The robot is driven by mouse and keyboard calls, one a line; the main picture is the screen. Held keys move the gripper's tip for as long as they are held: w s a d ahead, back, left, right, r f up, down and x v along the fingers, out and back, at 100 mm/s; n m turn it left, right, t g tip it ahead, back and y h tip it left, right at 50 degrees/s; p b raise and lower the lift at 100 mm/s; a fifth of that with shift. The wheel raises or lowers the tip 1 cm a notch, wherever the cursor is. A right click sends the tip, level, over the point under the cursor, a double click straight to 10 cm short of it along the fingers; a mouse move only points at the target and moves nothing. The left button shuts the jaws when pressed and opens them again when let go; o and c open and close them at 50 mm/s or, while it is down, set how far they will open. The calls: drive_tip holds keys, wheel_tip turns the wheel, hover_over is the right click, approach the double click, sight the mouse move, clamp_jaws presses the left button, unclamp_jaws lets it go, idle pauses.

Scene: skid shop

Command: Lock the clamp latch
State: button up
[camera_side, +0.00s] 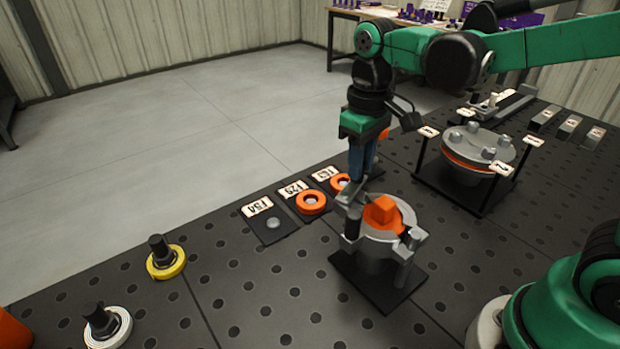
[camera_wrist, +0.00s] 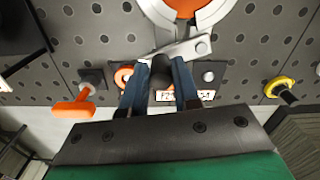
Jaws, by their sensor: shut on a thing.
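The clamp (camera_side: 380,249) is a grey metal ring-shaped fixture on a dark base plate, with an orange block (camera_side: 384,212) at its centre. Its latch is a grey metal bar (camera_wrist: 190,48) that lies across the near side of the ring in the wrist view, with a round pivot at its right end. My gripper (camera_side: 355,187) points down at the left side of the clamp. In the wrist view my gripper (camera_wrist: 162,80) has its two blue fingers shut on a dark knob (camera_wrist: 162,70) at the latch bar. The knob is partly hidden between the fingers.
Orange rings on labelled plates (camera_side: 311,202) lie just left of the clamp. A bolted flange fixture (camera_side: 466,156) stands behind right. A yellow-ringed plug (camera_side: 165,258) and a white-ringed plug (camera_side: 106,325) stand front left. The perforated table (camera_side: 250,305) is clear between them and the clamp.

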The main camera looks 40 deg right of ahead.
drive_tip(key=shift+s, duration=0.5)
drive_tip(key=shift+s, duration=0.35)
drive_tip(key=o, duration=1.1)
wheel_tip(320, 180, up, 7)
idle(0.6)
